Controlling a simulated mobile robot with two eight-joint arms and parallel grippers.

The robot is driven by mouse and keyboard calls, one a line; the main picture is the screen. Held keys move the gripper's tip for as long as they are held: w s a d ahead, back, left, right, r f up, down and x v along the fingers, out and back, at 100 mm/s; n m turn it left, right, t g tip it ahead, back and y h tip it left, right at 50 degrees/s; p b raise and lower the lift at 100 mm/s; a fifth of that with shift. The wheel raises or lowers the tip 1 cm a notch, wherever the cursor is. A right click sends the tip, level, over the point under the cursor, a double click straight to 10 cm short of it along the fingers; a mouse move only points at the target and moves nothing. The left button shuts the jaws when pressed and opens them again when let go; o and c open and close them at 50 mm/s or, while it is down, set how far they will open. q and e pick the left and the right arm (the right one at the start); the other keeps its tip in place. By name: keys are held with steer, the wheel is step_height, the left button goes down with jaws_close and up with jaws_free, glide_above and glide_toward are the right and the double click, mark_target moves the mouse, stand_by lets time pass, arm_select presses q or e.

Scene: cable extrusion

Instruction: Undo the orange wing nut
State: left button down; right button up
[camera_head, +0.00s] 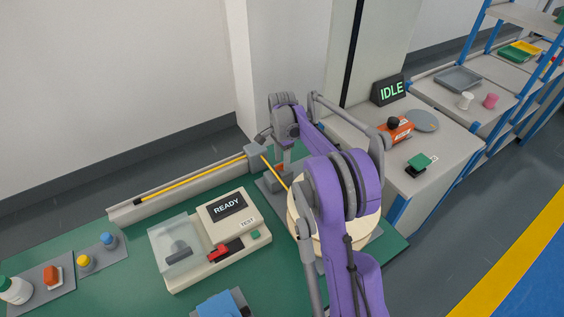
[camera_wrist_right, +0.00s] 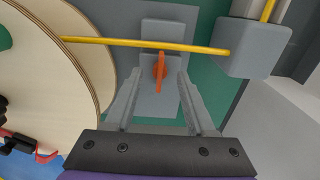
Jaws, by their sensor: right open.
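The orange wing nut (camera_wrist_right: 160,70) stands on a grey block (camera_wrist_right: 156,112) in the right wrist view. It appears as a narrow upright shape just below the yellow cable (camera_wrist_right: 190,47). My right gripper (camera_wrist_right: 159,82) is open, with one finger on each side of the wing nut and visible gaps on both sides. Depth between the fingertips and the nut is hard to judge. In the head view, my right arm hides most of this spot; a small orange patch shows beside it. My left gripper is not in view.
A wooden reel (camera_wrist_right: 112,82) stands left of the fingers, with the cable running from it to a grey block (camera_wrist_right: 252,48). In the head view, a READY tester (camera_head: 205,208) sits on the green table (camera_head: 120,280). A side bench with an IDLE display (camera_head: 389,90) stands right.

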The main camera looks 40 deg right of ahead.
steer(key=shift+f, duration=0.65)
jaws_close()
